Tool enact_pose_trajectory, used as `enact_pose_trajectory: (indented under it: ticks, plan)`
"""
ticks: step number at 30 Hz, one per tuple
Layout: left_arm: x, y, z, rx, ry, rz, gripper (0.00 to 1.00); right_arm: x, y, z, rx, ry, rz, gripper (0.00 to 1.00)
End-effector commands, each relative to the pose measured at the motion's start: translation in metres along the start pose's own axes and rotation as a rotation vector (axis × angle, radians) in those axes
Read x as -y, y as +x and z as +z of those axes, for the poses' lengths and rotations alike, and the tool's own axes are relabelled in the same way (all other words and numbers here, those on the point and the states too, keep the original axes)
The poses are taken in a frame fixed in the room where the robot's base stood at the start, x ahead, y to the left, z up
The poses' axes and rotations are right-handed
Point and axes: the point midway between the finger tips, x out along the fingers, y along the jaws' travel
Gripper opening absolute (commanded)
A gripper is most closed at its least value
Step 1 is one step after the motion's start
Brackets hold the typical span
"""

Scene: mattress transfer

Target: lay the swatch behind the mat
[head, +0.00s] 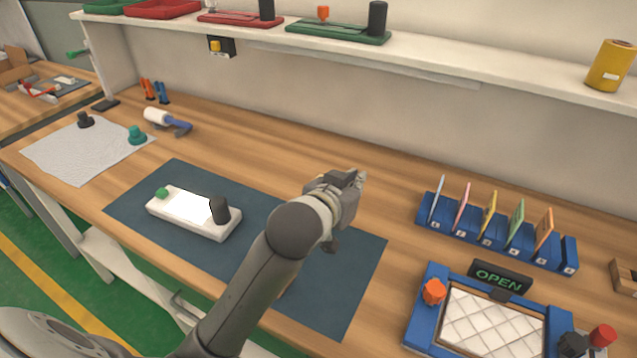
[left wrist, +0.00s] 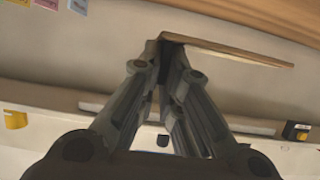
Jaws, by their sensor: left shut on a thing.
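The dark blue mat (head: 330,285) lies flat on the wooden bench, with a white block (head: 190,213) bearing a green knob and a black knob on it. My left gripper (head: 358,182) is in the air over the mat's far right part. In the left wrist view my left gripper (left wrist: 172,42) is shut on the swatch (left wrist: 235,54), a thin brownish sheet seen almost edge-on. In the head view the swatch is mostly hidden by the gripper and cannot be made out clearly. My right gripper is not in view.
Bare bench (head: 260,143) runs behind the mat, below the wall. A blue rack (head: 463,233) with several coloured cards stands at right, and a blue-framed tiled panel (head: 430,325) in front of it. A grey cloth (head: 75,155) lies at left. A shelf (head: 450,68) overhangs the back.

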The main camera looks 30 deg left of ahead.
Motion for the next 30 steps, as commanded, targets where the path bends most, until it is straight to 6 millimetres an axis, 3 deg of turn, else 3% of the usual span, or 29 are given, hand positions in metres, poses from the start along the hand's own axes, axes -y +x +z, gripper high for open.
enact_pose_trajectory:
  ticks: [7,14,21,30]
  plan:
    - [0.004,0.047,0.000,0.001,0.000,-0.001,0.00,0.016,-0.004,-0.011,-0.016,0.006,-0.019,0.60]
    - [0.007,0.090,0.001,0.000,0.001,-0.001,0.00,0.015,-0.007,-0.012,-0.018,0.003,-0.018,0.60]
    - [0.009,0.132,0.024,0.002,0.000,-0.001,0.00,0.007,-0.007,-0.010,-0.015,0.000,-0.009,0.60]
    - [0.011,0.153,0.035,-0.001,0.000,0.000,0.00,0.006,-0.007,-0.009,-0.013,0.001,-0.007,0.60]
